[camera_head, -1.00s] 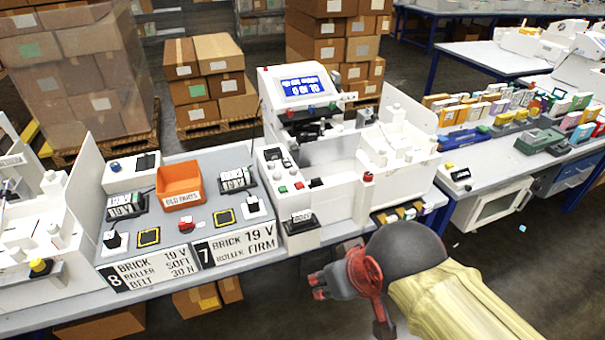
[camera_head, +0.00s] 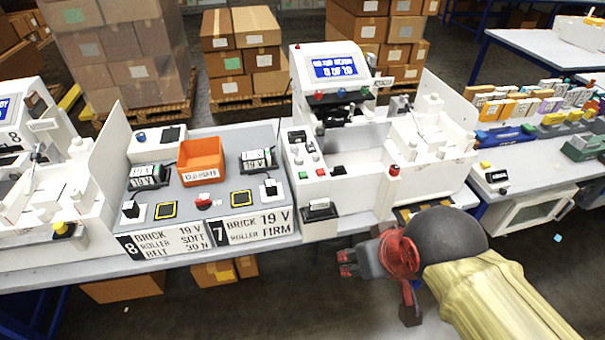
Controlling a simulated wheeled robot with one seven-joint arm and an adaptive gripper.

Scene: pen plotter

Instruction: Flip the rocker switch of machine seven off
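The white machine (camera_head: 335,185) beside the sign reading 7 (camera_head: 255,227) stands on the bench, with a lit blue screen (camera_head: 333,66). Its left panel has black switches (camera_head: 297,136) and small coloured buttons. A black switch on a white plate (camera_head: 269,188) sits on the grey board just above the sign 7. I cannot tell which of these is the rocker switch, nor its position. My gripper (camera_head: 346,263) is in front of the bench edge, below and right of the sign, touching nothing visible. Its fingers point left and are too small to tell whether they are open.
A similar black switch (camera_head: 131,209) sits above the sign reading 8 (camera_head: 160,242). An orange bin (camera_head: 201,160), a red button (camera_head: 203,203) and two black power units share the grey board. A black-topped box (camera_head: 320,212) stands at the bench front near my gripper.

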